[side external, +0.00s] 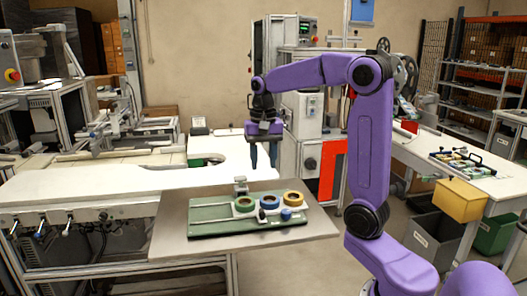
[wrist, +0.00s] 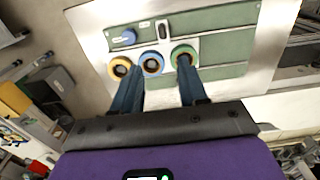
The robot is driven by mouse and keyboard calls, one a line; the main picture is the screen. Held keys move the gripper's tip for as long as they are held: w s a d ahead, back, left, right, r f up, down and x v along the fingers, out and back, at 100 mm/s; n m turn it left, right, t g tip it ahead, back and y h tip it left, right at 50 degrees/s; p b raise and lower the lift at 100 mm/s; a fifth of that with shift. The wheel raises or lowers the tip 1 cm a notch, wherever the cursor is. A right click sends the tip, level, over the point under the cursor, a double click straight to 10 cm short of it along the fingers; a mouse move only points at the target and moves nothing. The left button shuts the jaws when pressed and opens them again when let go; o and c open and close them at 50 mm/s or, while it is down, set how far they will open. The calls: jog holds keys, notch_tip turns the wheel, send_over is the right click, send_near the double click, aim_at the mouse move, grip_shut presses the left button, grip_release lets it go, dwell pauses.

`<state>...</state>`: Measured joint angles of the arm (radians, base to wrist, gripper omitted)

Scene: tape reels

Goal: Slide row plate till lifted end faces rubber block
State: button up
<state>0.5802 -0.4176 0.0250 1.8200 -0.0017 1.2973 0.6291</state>
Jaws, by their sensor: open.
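Three tape reels stand in a row on a green base (side external: 215,228): green (side external: 244,204), blue (side external: 269,202) and yellow (side external: 292,198). In the wrist view they run yellow (wrist: 120,68), blue (wrist: 152,63), green (wrist: 184,56). The row plate beneath them is mostly covered; I cannot tell its lifted end. A small grey block-like piece (side external: 240,186) stands behind the green reel; I cannot tell whether it is the rubber block. My gripper (side external: 263,166) is open and empty, above and behind the reels, fingers pointing down. In the wrist view its fingers (wrist: 160,92) are spread apart.
A blue knob (side external: 287,214) sits on the base in front of the reels. The base lies on a grey board (side external: 170,232) with bare room around it. A white bench (side external: 80,190) lies behind and to the left. A yellow bin (side external: 459,199) is at right.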

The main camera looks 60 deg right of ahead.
jog(key=shift+r, duration=1.2)
jog(key=s+a+f+n, duration=0.3)
jog(key=s+a+n, duration=0.2)
jog(key=a+n, duration=0.15)
jog(key=s+a+f+n, duration=0.3)
jog(key=s+a+n, duration=0.2)
jog(key=a, duration=0.3)
jog(key=s+a+f+n, duration=0.1)
jog(key=s+f+n, duration=0.2)
jog(key=s+n, duration=0.2)
jog(key=s+a+f+n, duration=0.2)
jog(key=s+n, duration=0.3)
jog(key=s, duration=0.4)
jog(key=shift+s+f, duration=0.25)
jog(key=shift+f, duration=0.15)
